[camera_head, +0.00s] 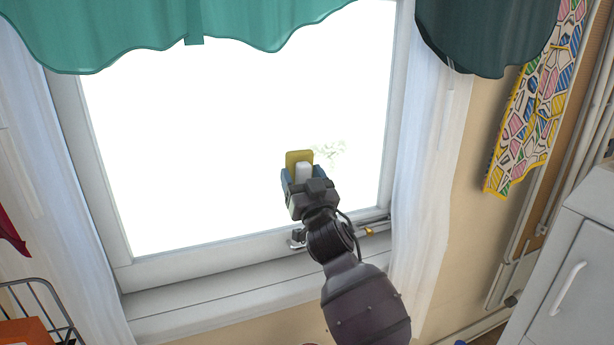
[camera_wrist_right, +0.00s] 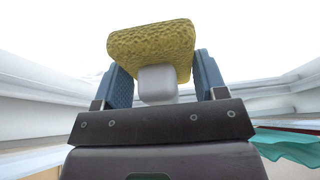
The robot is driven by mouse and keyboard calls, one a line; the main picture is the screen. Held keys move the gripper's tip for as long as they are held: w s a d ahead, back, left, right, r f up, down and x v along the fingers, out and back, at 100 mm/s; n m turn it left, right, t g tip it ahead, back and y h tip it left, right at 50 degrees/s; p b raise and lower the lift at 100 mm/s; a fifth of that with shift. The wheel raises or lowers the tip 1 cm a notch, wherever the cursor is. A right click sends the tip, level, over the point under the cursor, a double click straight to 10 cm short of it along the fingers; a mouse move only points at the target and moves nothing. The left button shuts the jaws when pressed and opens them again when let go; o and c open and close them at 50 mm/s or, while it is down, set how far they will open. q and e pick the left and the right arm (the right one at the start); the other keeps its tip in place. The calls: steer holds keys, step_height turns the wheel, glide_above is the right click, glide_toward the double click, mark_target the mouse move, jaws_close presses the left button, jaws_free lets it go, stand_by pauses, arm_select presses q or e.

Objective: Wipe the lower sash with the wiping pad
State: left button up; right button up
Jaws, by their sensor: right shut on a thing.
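The lower sash (camera_head: 236,244) is a white window frame around bright, washed-out glass (camera_head: 200,150). My right gripper (camera_head: 302,176) is in front of the glass, right of its middle and above the bottom rail. It is shut on the white grip of the wiping pad, whose yellow face (camera_head: 299,157) points toward the window. In the right wrist view the yellow sponge-like pad (camera_wrist_right: 152,45) sits beyond the blue fingers, with its white grip (camera_wrist_right: 157,85) between them. I cannot tell whether the pad touches the glass. My left gripper is not in view.
A teal valance (camera_head: 240,22) hangs across the top. White curtains hang at both sides, the right one (camera_head: 430,190) near my arm. A wire basket (camera_head: 45,310) stands lower left, a white cabinet (camera_head: 575,260) at right.

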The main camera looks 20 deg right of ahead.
mark_target(284, 159)
steer(key=shift+a+r, duration=0.1)
steer(key=shift+a, duration=1.55)
steer(key=shift+a+r+p, duration=0.1)
steer(key=shift+r+p, duration=0.5)
steer(key=shift+r, duration=0.55)
steer(key=shift+d+f, duration=0.2)
steer(key=shift+w+d+r+p, duration=0.1)
steer(key=shift+d+p, duration=0.3)
steer(key=shift+d, duration=1.05)
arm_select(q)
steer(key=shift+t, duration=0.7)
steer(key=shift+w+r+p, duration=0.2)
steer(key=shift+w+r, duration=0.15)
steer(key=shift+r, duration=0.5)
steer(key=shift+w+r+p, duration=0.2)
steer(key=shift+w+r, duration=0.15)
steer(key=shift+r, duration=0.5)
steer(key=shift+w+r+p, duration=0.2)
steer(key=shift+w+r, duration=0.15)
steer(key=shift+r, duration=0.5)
arm_select(e)
steer(key=shift+d+f, duration=0.2)
steer(key=shift+d, duration=2)
